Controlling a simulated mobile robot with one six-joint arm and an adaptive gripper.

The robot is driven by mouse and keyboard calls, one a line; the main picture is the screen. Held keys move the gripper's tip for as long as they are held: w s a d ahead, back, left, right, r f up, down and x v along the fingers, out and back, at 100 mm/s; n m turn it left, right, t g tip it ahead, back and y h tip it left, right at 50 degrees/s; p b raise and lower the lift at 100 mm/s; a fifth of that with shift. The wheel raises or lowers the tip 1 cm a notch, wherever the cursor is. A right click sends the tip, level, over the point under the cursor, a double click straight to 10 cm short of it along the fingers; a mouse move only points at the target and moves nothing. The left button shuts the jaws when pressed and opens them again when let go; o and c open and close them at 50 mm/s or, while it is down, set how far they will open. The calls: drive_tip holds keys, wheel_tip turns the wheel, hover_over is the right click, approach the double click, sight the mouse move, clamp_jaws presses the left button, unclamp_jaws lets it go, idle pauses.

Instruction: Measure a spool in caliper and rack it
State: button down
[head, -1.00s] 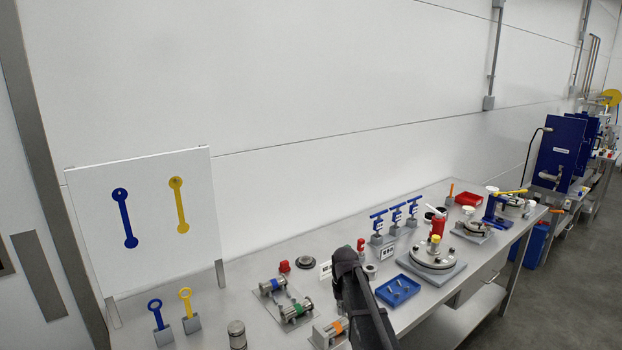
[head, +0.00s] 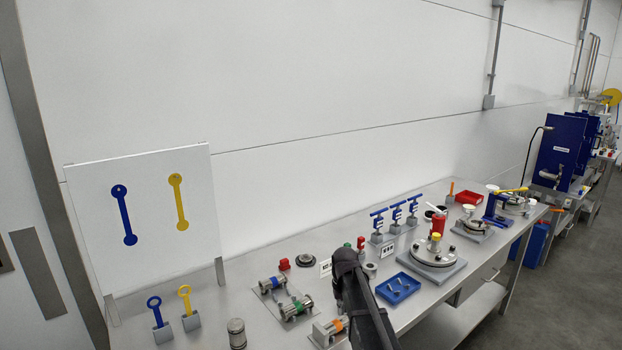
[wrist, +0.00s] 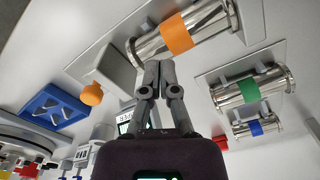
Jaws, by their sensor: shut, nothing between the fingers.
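A steel spool with an orange band (wrist: 180,33) lies across the top of the wrist view, on a plate beside a grey block (wrist: 115,70) with an orange knob (wrist: 91,94). My gripper (wrist: 156,68) is shut and empty, its tips at the near edge of this spool; I cannot tell whether they touch. A green-banded spool (wrist: 246,92) and a blue-banded spool (wrist: 257,127) lie on another plate to the right.
A blue tray (head: 399,288) with small parts and a bolted flange (head: 434,258) stand right of my arm. A grey cylinder (head: 237,333) and blue and yellow ring-ended tools (head: 155,309) stand at the left.

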drive_tip(key=shift+f+b, duration=0.85)
drive_tip(key=shift+f, duration=0.1)
drive_tip(key=shift+w+d, duration=0.5)
drive_tip(key=shift+d, duration=0.15)
idle(1.2)
drive_tip(key=shift+r, duration=0.15)
drive_tip(key=shift+r+p, duration=2.9)
drive_tip(key=shift+p, duration=0.15)
drive_tip(key=s+d, duration=0.3)
drive_tip(key=s, duration=0.9)
drive_tip(key=s+d+m, duration=0.1)
drive_tip(key=s+d, duration=0.2)
drive_tip(key=s, duration=0.9)
drive_tip(key=shift+s, duration=0.35)
drive_tip(key=c, duration=1.4)
unclamp_jaws()
